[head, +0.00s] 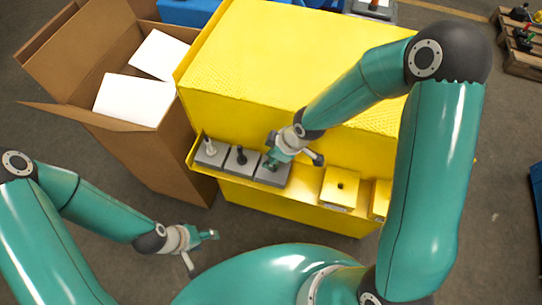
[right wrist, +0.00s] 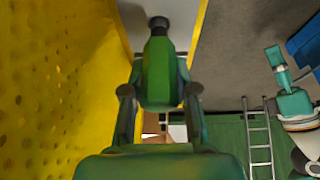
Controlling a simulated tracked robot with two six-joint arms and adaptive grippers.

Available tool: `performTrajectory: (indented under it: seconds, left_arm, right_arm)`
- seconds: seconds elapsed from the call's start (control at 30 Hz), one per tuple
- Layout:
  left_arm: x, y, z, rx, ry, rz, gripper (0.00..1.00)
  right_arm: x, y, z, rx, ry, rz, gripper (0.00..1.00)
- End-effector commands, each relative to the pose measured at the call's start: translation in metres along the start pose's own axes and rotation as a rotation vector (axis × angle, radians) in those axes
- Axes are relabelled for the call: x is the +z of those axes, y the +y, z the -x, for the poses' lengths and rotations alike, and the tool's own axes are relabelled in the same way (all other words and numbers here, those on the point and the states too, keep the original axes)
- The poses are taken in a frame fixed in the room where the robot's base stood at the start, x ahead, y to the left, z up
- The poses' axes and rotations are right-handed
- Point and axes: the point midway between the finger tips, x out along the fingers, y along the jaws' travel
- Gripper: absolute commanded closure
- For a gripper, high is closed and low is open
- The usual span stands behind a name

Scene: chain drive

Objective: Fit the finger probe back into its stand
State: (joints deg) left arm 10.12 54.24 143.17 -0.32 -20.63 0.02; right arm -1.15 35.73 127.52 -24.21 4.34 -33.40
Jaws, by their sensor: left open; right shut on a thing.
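My right gripper (head: 272,163) is shut on the green finger probe (right wrist: 160,75), over the third grey block (head: 273,176) on the yellow ledge. In the right wrist view the probe sits between the two fingers (right wrist: 158,100). Its dark narrow end points at a dark round spot (right wrist: 158,22) on a light grey surface. I cannot tell whether the end is inside the block or just above it. Two neighbouring grey blocks hold a pale-topped tool (head: 210,147) and a black-topped tool (head: 241,155). My left gripper (head: 207,238) is open and empty, low at the left, away from the ledge.
The ledge runs along the front of a large yellow cabinet (head: 285,50). A yellow block with a hole (head: 340,187) stands right of the grey blocks. An open cardboard box (head: 165,165) with white sheets stands to the left. Floor in front is clear.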

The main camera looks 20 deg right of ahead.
Motion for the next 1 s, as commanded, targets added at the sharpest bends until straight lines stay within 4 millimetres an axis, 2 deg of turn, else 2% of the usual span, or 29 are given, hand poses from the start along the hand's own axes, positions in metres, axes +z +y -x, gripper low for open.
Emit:
performTrajectory:
  seconds: [0.03,0.2,0.5,0.67,0.87,1.0]
  left_arm:
    - [0.000,0.000,-0.001,0.000,0.000,0.000,0.43]
    - [0.000,0.000,0.000,0.000,0.000,0.000,0.43]
    - [0.000,0.000,0.000,0.000,0.000,0.000,0.43]
    - [0.000,0.000,0.001,0.000,0.000,0.000,0.43]
    - [0.000,0.000,0.000,0.000,0.000,0.000,0.43]
    - [0.000,0.000,0.000,0.000,0.000,0.000,0.43]
  right_arm:
    - [0.000,0.000,0.000,0.001,0.001,0.000,0.69]
    - [0.000,0.000,0.000,0.000,0.000,0.000,0.43]
    - [0.000,0.000,0.000,0.000,0.000,0.000,0.43]
    - [0.000,0.001,0.008,0.004,0.000,-0.001,0.43]
    - [0.000,0.001,0.031,0.004,0.002,-0.001,0.43]
    - [-0.001,0.002,0.061,0.006,0.004,-0.001,0.43]
